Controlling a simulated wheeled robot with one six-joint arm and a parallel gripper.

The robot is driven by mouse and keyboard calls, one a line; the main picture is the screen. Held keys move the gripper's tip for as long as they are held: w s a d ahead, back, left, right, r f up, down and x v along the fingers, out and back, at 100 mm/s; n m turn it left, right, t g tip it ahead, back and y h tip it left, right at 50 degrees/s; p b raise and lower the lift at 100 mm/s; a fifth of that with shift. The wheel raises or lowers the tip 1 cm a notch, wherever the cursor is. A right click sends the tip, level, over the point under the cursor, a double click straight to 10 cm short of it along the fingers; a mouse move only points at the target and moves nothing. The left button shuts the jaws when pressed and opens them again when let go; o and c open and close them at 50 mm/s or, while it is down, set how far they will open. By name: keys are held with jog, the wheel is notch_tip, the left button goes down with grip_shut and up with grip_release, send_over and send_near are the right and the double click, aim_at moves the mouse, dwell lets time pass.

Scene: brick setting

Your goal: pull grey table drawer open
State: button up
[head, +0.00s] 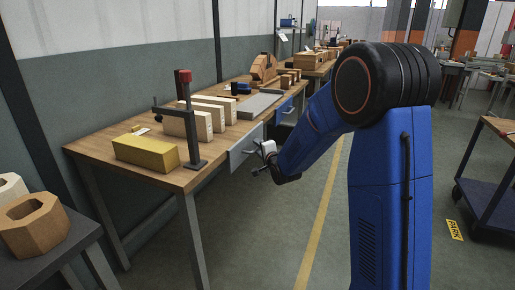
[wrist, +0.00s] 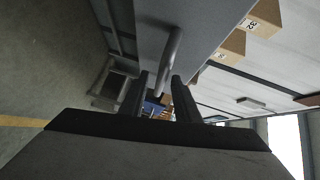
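The grey drawer (head: 241,150) is under the front edge of the wooden workbench (head: 150,176), and its front looks about flush with the bench. In the wrist view its grey front (wrist: 215,22) fills the top middle, with a round bar handle (wrist: 172,55) standing off it. My gripper (head: 262,166) is close in front of the drawer in the head view. In the wrist view my gripper (wrist: 158,88) is open, with the near end of the handle between its two fingers and gaps visible on both sides. The head view partly hides the handle behind my gripper.
A clamp stand (head: 188,120), a yellow block (head: 146,153) and several pale blocks stand on the bench. A blue drawer (head: 284,110) is farther along it. A side table (head: 45,262) with hexagonal pieces is at left. The floor (head: 270,235) before the bench is clear.

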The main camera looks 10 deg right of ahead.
jog(key=shift+w+a+f, duration=0.1)
jog(key=shift+w, duration=0.6)
jog(key=shift+c, duration=0.6)
